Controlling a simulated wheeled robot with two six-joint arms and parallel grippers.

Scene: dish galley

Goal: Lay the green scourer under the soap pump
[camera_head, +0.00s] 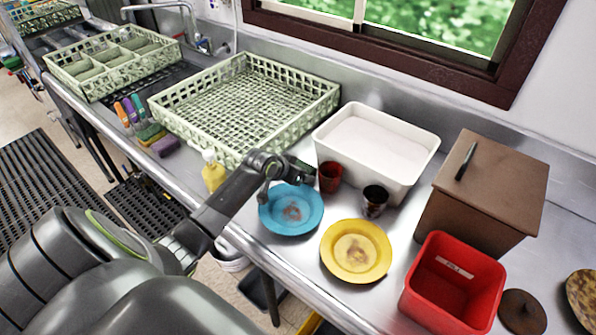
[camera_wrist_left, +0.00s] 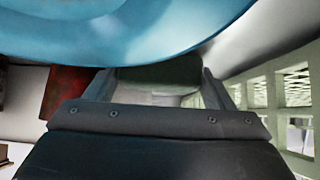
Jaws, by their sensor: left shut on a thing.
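My left gripper (camera_head: 302,172) is over the counter, above the far edge of a blue plate and just left of a red cup. In the left wrist view it is shut on a dark green, pad-like thing (camera_wrist_left: 160,76), which looks like the green scourer. The arm and jaws hide this thing in the head view. The soap pump (camera_head: 214,177), a yellow bottle with a pale top, stands at the counter's front edge, left of my gripper and in front of the large rack. My right gripper is not in view.
A large green rack (camera_head: 300,112) and white tub (camera_head: 407,167) stand behind. A purple sponge (camera_head: 166,146) lies left of the pump.

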